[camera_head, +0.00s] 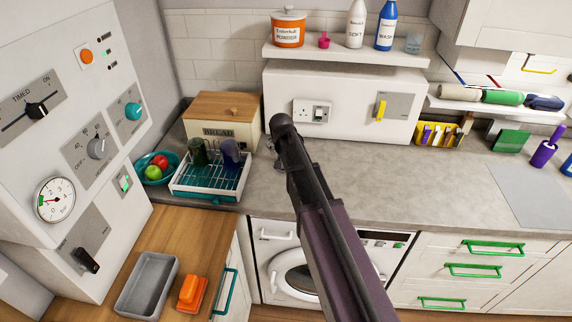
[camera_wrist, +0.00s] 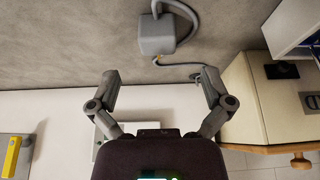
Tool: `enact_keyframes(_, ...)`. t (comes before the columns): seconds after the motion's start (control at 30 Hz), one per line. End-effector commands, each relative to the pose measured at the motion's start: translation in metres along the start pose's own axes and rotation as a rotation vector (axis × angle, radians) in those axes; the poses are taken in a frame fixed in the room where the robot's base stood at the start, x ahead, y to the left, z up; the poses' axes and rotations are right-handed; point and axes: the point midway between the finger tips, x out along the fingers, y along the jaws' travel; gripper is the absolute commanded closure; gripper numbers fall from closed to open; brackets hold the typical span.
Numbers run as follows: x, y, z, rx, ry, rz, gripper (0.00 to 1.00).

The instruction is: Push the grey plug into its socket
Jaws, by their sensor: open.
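The grey plug (camera_wrist: 155,36) lies on the worktop in the wrist view, with a grey cord curving away from it. In the head view I cannot make it out; my arm covers much of that area. My gripper (camera_wrist: 160,75) is open and empty, with its fingertips spread wide. The plug shows beyond the fingertips, not between them. The white socket plate (camera_head: 313,112) with a switch is on the front of the white box behind the worktop. In the wrist view the socket plate (camera_wrist: 103,132) is partly hidden behind my gripper.
The bread bin (camera_head: 222,119) and the dish rack (camera_head: 211,181) with mugs stand left of my arm. A yellow-handled switch (camera_head: 381,109) is right of the socket. A shelf (camera_head: 345,50) with bottles hangs above. The worktop to the right (camera_head: 420,180) is clear.

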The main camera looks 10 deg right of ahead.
Motion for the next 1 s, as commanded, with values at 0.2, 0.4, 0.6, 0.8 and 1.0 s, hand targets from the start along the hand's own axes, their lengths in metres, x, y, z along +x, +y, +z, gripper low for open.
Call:
enact_keyframes(0.2, 0.008, 0.001, 0.000, 0.000, 0.000, 0.000, 0.00)
enact_keyframes(0.4, 0.024, 0.002, 0.000, 0.001, 0.000, 0.000, 0.00)
enact_keyframes(0.6, 0.040, 0.003, 0.000, 0.001, 0.000, 0.000, 0.00)
enact_keyframes(0.8, 0.051, 0.003, -0.001, 0.001, 0.000, 0.000, 0.00)
enact_keyframes(1.0, 0.052, 0.003, -0.001, 0.000, 0.000, 0.000, 0.00)
